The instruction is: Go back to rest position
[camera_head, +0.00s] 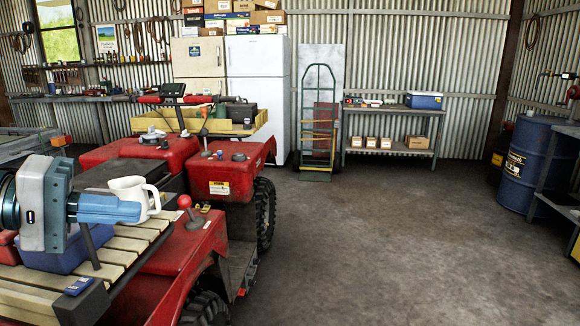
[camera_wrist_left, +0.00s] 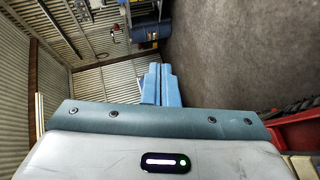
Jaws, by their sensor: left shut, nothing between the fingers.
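My left gripper (camera_head: 138,212) comes in from the left in the head view, over the front rack of the red quad (camera_head: 180,256). Its blue fingers point right and lie together with nothing between them. The left wrist view also shows the fingers (camera_wrist_left: 161,68) closed side by side. A white mug (camera_head: 128,184) shows just behind the fingers, and they hide its lower part; I cannot tell whether they touch it. My right gripper is in neither view.
A slatted rack (camera_head: 118,262) holds a blue bin (camera_head: 58,262) under my gripper. A red ball-topped lever (camera_head: 185,202) stands right of the fingertips. A green hand truck (camera_head: 318,125), shelf table (camera_head: 395,112) and blue barrel (camera_head: 527,165) stand farther off. The floor (camera_head: 390,240) between is clear.

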